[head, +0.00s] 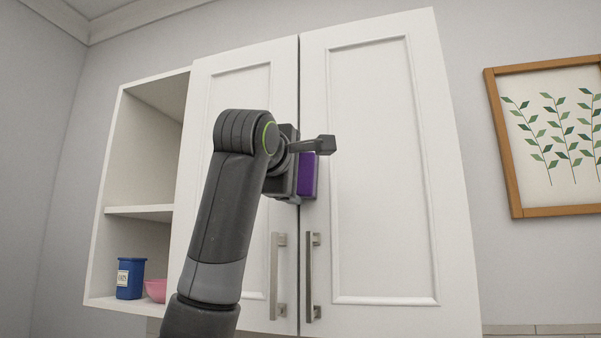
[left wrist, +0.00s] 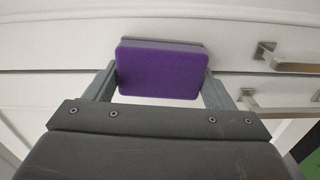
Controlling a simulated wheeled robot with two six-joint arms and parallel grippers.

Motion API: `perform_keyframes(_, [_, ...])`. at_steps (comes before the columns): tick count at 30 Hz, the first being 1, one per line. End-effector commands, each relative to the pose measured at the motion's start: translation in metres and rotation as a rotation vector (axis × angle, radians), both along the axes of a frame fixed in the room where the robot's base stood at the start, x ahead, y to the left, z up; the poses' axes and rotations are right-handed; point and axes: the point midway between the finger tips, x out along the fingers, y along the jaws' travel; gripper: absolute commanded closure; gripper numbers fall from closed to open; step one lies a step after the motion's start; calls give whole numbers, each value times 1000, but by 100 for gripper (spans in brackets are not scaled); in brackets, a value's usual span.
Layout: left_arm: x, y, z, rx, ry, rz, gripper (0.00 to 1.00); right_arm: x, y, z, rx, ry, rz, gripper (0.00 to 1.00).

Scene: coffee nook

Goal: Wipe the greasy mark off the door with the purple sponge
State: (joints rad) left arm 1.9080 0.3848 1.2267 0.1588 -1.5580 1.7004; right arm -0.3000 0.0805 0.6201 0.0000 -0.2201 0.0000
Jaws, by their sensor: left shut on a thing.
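The purple sponge (head: 307,174) is held against or just in front of the white cabinet doors, near the gap between the left door (head: 235,95) and the right door (head: 385,190). My left gripper (head: 306,172) is shut on the sponge. In the left wrist view the sponge (left wrist: 162,70) sits between the two fingers, its purple face toward the camera and a grey layer behind it. I cannot tell whether it touches a door. No greasy mark shows; my arm and the sponge cover part of the doors. My right gripper is not in view.
Two metal handles, on the left door (head: 276,276) and the right door (head: 312,277), stick out below the gripper. An open shelf (head: 138,211) at left holds a blue canister (head: 130,279) and a pink bowl (head: 156,290). A framed plant picture (head: 550,135) hangs at right.

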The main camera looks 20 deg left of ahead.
Motion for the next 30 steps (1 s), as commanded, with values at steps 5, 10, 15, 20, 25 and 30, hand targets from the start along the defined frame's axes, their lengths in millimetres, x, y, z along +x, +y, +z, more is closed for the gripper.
perform_keyframes(5, [-9,1,-3,0,1,2,42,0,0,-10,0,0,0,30])
perform_keyframes(10, [-27,1,-3,0,-1,0,42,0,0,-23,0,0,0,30])
perform_keyframes(15, [-44,1,-3,0,-2,-1,42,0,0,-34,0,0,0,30])
perform_keyframes(20, [-57,2,-2,0,-1,0,42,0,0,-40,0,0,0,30])
perform_keyframes(25, [-60,2,-1,0,2,0,42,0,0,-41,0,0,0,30])
perform_keyframes(30, [-60,2,0,0,1,-1,42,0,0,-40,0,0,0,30])
